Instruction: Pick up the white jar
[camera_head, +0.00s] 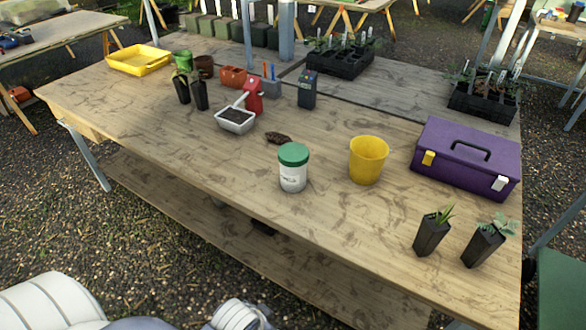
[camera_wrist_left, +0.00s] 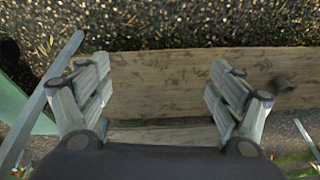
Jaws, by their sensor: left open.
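The white jar (camera_head: 293,172) with a green lid (camera_head: 293,154) stands upright on the wooden table (camera_head: 200,173), near its front edge in the middle. In the head view no gripper fingers show; only white parts of my arms appear at the bottom left. In the left wrist view my left gripper (camera_wrist_left: 160,92) is open, its two fingers wide apart with nothing between them. Beyond the fingers that view shows a wooden board and gravel ground, and no jar. My right gripper is in neither view.
A yellow pot (camera_head: 368,160) stands just right of the jar, with a purple toolbox (camera_head: 466,160) further right. A dark brown clump (camera_head: 278,138) lies behind the jar. The table front left of the jar is clear.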

